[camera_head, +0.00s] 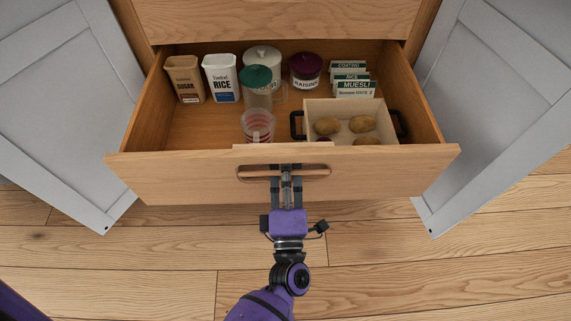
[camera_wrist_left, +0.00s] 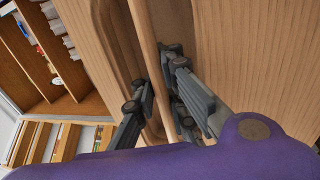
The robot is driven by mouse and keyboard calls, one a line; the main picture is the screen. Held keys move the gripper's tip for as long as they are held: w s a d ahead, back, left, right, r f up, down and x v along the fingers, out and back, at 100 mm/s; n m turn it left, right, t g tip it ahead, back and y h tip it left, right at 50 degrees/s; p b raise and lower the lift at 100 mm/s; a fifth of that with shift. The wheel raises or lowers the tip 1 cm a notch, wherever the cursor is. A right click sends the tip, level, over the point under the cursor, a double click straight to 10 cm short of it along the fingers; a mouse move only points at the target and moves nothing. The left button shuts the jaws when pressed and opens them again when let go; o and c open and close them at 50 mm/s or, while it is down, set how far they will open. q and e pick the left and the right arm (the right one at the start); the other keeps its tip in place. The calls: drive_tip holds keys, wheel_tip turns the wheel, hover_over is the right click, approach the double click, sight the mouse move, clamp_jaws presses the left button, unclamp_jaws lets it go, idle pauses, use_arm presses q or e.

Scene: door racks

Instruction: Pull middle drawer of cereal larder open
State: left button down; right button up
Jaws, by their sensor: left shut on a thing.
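The drawer (camera_head: 190,175) of the wooden larder stands pulled out, with its contents in view from above. A horizontal wooden bar handle (camera_head: 316,171) runs across a recess in the middle of its front. My left gripper (camera_head: 286,172) is shut on this handle. In the left wrist view the fingers (camera_wrist_left: 165,100) lie on both sides of the handle bar (camera_wrist_left: 160,60). My right gripper is not in view.
Open grey doors stand at left (camera_head: 60,110) and right (camera_head: 500,110). Wooden floor (camera_head: 400,270) lies clear in front.

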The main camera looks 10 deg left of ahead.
use_arm(q)
drive_tip(key=c, duration=2.5)
unclamp_jaws()
drive_tip(key=shift+d+f, duration=0.1)
drive_tip(key=shift+f, duration=0.05)
drive_tip(key=o, duration=0.4)
